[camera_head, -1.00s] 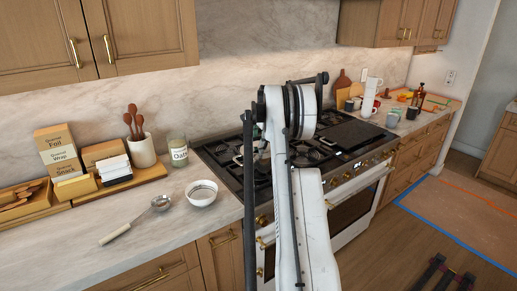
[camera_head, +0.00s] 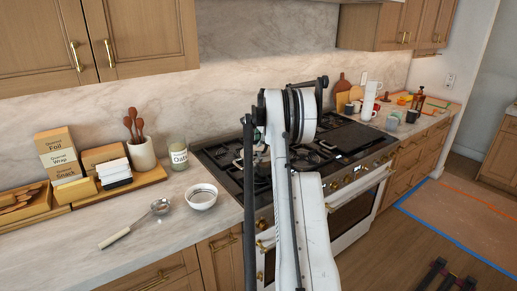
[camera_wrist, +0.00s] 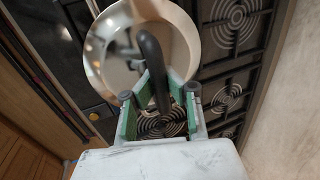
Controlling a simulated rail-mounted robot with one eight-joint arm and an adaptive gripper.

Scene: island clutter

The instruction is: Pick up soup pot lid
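In the wrist view, a round, pale and shiny piece, seemingly the soup pot lid (camera_wrist: 185,42), lies over the stove just beyond my gripper. A dark curved handle (camera_wrist: 150,55) stands out from it towards the camera. My gripper (camera_wrist: 160,105) has green-padded fingers spread apart, with the handle's near end between them. I see gaps beside the handle, so the fingers do not look closed on it. Whether one pad touches it, I cannot tell. In the head view, my arm hides most of the gripper and the lid.
The black stove top (camera_head: 224,166) has several burner grates. To its left on the counter are a white bowl (camera_head: 201,197), a ladle (camera_head: 135,223), an oats jar (camera_head: 178,155) and a utensil crock (camera_head: 142,155). Mugs and bottles stand at the right.

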